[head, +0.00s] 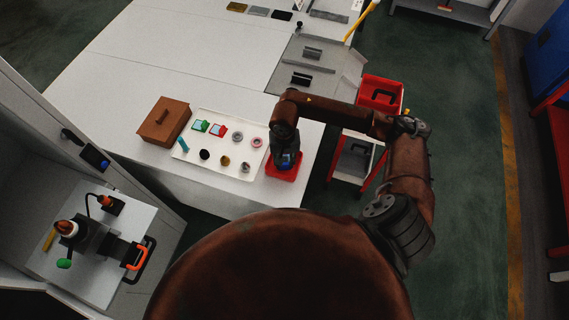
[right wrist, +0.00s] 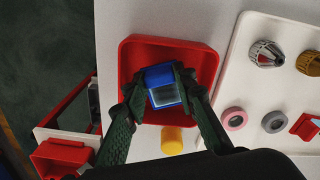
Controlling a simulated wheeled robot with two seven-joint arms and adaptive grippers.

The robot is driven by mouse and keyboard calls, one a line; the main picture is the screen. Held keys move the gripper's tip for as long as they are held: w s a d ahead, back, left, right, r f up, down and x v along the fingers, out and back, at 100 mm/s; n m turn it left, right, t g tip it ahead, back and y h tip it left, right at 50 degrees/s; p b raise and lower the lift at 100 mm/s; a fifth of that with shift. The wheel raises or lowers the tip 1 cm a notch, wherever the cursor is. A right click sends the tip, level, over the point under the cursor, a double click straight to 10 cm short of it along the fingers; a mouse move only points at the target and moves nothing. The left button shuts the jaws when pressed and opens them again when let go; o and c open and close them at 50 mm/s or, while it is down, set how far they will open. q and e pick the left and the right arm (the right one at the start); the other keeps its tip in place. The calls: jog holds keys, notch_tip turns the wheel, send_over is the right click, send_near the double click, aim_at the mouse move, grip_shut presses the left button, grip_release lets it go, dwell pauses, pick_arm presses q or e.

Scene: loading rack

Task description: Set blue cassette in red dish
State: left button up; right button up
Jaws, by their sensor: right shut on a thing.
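The red dish (head: 281,174) sits near the front right of the white table, and it fills the middle of the right wrist view (right wrist: 128,62). My right gripper (right wrist: 164,88) is shut on the blue cassette (right wrist: 160,76), which has a pale window. The cassette is held within the outline of the dish, slightly tilted. I cannot tell whether it touches the dish floor. In the head view the blue cassette (head: 287,160) is partly hidden by the gripper. My left gripper is not in view.
A white tray (head: 185,155) with green and red cassettes, rings and small parts lies left of the dish. A yellow cylinder (right wrist: 172,140) shows by the dish's near side. A brown box (head: 163,122) stands farther left. A red bin (head: 381,92) is off the table's right edge.

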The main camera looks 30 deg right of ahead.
jog(key=shift+f, duration=1)
jog(key=shift+f, duration=0.2)
jog(key=o, duration=1)
jog(key=shift+r, duration=0.1)
jog(key=shift+o, duration=0.2)
jog(key=shift+r, duration=0.1)
jog(key=shift+r, duration=0.25)
notch_tip(320, 180, up, 12)
jog(key=b, duration=0.2)
jog(key=shift+f, duration=0.2)
